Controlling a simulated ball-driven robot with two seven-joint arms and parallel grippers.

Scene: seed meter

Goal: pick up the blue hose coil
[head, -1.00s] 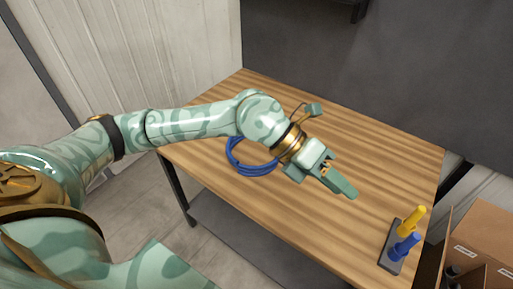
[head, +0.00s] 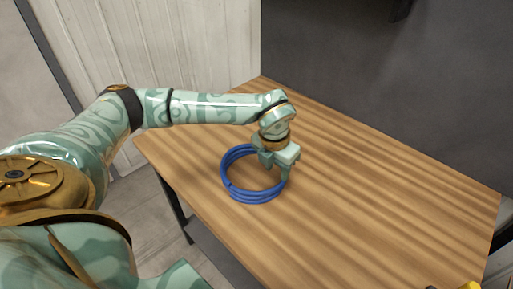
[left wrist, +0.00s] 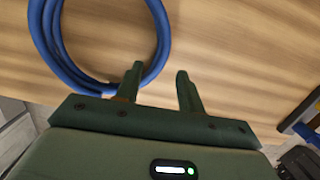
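The blue hose coil (head: 232,188) lies flat on the wooden table, near its left edge. My left gripper (head: 284,178) points down over the right side of the coil. In the left wrist view the coil (left wrist: 50,45) shows at the upper left. There the two fingers of my left gripper (left wrist: 160,80) stand apart with bare wood between them. The left finger overlaps the coil's lower right part; I cannot tell whether it touches. My right gripper is not in view.
The wooden table (head: 370,215) is clear to the right of the coil. A yellow object (head: 470,285) shows at the bottom right edge. A pale panelled wall (head: 180,45) and a dark wall (head: 340,60) stand behind the table.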

